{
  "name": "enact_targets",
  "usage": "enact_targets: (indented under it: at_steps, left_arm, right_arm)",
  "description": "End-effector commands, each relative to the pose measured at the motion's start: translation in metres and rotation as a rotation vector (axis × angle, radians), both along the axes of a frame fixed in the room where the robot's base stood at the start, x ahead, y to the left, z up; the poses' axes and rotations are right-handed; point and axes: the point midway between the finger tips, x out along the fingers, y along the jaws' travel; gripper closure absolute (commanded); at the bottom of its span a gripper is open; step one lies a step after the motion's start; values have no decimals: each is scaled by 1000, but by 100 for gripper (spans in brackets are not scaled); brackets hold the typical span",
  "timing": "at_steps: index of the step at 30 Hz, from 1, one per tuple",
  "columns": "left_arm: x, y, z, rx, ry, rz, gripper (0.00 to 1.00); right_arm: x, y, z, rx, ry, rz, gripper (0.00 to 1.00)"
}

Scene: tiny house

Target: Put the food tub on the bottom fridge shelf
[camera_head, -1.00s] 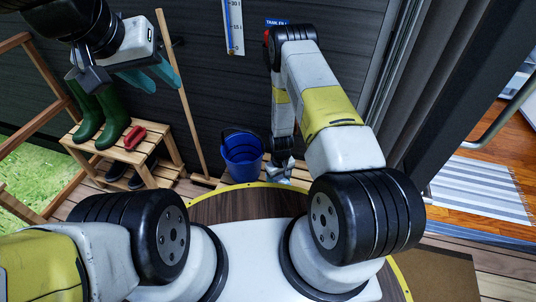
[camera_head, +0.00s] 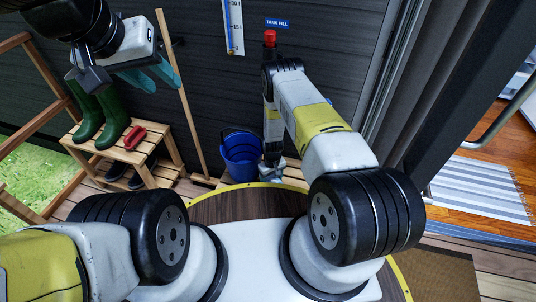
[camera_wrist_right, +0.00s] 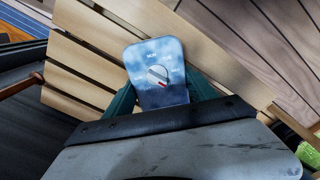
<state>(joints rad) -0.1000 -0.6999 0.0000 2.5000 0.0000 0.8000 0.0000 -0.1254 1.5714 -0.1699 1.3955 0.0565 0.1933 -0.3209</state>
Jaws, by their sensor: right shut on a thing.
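In the head view my right gripper (camera_head: 271,172) is low, in front of the blue bucket's right side; the tub is not clear there. My left gripper (camera_head: 155,76) is at the upper left, raised, with its teal fingers apart and nothing seen between them. No fridge or fridge shelf is in view.
A blue bucket (camera_head: 241,155) stands by the dark wall. A slatted bench (camera_head: 150,158) holds green boots (camera_head: 88,112) and a red brush-like item (camera_head: 134,138). A broomstick (camera_head: 182,95) leans nearby. At the right, a doorway opens onto a wooden floor with a striped rug (camera_head: 482,188).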

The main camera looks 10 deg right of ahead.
Motion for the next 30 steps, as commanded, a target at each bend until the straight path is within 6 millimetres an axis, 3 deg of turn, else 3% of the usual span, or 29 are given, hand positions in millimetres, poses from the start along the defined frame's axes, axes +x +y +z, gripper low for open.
enact_targets:
  at_steps: [8, 9, 11, 23, 30]
  left_arm:
    - [0, 0, 0, 0, 0, 0, 64]
    - [0, 0, 0, 0, 0, 0, 64]
    - [0, 0, 0, 0, 0, 0, 64]
    - [0, 0, 0, 0, 0, 0, 64]
    - [0, 0, 0, 0, 0, 0, 64]
  right_arm:
    - [1, 0, -2, 0, -1, 0, 100]
    - [0, 0, -2, 0, -1, -1, 27]
    - [0, 0, -2, 0, -1, -1, 15]
    - [0, 0, 3, 0, -1, 0, 13]
    - [2, 1, 44, 0, -3, -1, 13]
